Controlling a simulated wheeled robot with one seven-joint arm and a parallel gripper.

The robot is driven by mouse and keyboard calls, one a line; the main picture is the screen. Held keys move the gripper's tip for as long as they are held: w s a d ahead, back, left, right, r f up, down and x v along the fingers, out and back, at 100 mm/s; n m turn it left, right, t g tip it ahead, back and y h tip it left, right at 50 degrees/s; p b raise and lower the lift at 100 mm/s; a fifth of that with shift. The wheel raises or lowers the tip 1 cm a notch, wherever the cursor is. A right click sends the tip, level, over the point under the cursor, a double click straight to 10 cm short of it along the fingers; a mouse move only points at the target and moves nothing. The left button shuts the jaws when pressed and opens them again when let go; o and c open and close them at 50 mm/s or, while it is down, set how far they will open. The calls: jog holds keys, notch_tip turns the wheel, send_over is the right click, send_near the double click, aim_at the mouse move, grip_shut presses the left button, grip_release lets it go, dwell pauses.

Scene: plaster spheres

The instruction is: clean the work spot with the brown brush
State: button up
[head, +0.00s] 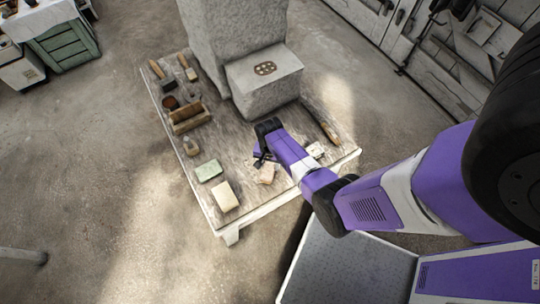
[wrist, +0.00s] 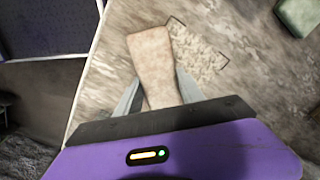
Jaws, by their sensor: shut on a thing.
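The brown brush (wrist: 153,58) is a flat, pale tan-brown piece, wider at its far end, held between my gripper's fingers (wrist: 155,95). Its end also shows as a pinkish patch in the head view (head: 266,174). My gripper (head: 262,160) is shut on it, low over the table's front part. The work spot (wrist: 198,50) is a rough, pale, crumb-covered patch with dark corner marks, just right of the brush in the wrist view. The brush's underside is hidden, so I cannot tell whether it touches the table.
The wooden table (head: 245,207) holds a green block (head: 208,171), a cream block (head: 225,196), a wooden tool box (head: 189,117) and several tools. A large plaster block (head: 265,85) stands behind my gripper. A brown-handled tool (head: 329,132) lies right.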

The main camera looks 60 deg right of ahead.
aim_at(267, 173)
jog(key=shift+s+a+p, duration=0.2)
jog(key=shift+a+p, duration=0.1)
jog(key=shift+a, duration=0.65)
jog(key=shift+s+a+p, duration=0.2)
jog(key=shift+a+p, duration=0.05)
jog(key=shift+a, duration=0.65)
jog(key=shift+w+d+r, duration=0.15)
jog(key=shift+d+r, duration=0.2)
jog(key=shift+d, duration=0.2)
jog(key=shift+w+d+r, duration=0.1)
jog(key=shift+d+r, duration=0.25)
jog(key=shift+d, duration=0.2)
jog(key=shift+f+b, duration=0.6)
jog(key=shift+f, duration=0.1)
jog(key=shift+w+d+b, duration=0.15)
jog(key=shift+d+b, duration=0.2)
jog(key=shift+d, duration=0.75)
